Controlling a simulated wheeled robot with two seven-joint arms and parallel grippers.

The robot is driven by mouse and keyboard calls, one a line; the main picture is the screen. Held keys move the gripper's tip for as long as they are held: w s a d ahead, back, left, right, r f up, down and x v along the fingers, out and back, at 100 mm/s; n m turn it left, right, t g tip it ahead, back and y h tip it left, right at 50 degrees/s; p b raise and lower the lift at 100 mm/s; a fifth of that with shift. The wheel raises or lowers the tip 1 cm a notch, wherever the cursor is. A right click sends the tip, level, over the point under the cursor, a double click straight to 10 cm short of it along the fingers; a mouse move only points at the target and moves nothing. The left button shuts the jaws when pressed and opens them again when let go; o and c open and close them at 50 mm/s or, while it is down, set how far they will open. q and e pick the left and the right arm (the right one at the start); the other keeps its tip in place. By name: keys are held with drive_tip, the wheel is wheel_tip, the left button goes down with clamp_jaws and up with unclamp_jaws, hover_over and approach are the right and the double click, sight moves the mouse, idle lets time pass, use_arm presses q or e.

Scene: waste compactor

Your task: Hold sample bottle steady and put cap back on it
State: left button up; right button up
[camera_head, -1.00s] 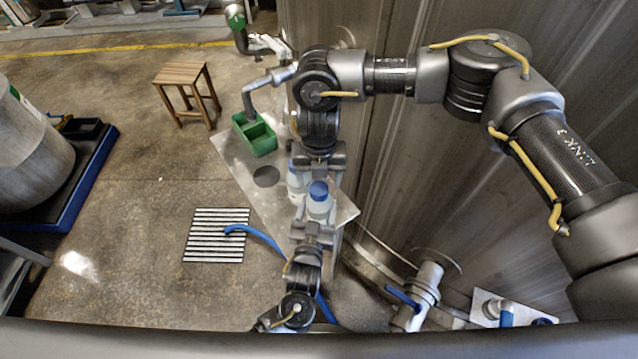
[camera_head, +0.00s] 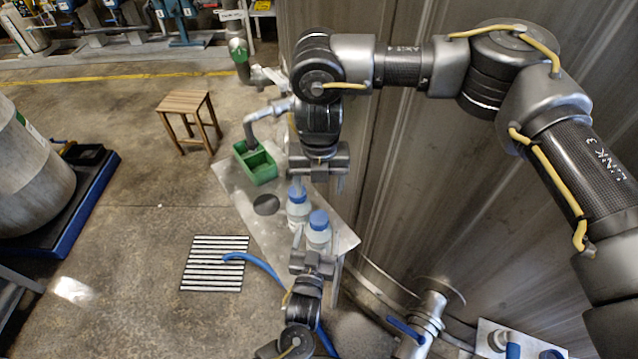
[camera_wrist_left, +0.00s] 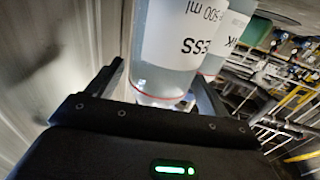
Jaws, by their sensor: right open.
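The near sample bottle (camera_head: 318,240) is white and clear with a blue cap (camera_head: 318,219) on it. It stands on a metal shelf (camera_head: 335,215). My left gripper (camera_head: 312,258) is low in front of it, and in the left wrist view the bottle (camera_wrist_left: 165,60) lies between its two fingers (camera_wrist_left: 158,85); whether they press on it I cannot tell. A second bottle (camera_head: 297,212), also with a blue cap (camera_head: 297,193), stands just behind. My right gripper (camera_head: 312,181) is above and behind the caps, open; part of its fingers is hard to make out.
A green bin (camera_head: 258,165) and a round hole (camera_head: 266,205) are on the shelf's left part. A stool (camera_head: 187,110) and a floor grate (camera_head: 215,262) stand clear to the left.

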use_arm(q)
drive_tip(key=shift+o, duration=0.7)
drive_tip(key=shift+s, duration=0.1)
drive_tip(key=shift+s+f, duration=0.1)
drive_tip(key=shift+s, duration=0.1)
drive_tip(key=s+a+b, duration=0.1)
drive_tip(key=s+a, duration=0.1)
drive_tip(key=s, duration=0.8)
drive_tip(key=shift+b, duration=0.4)
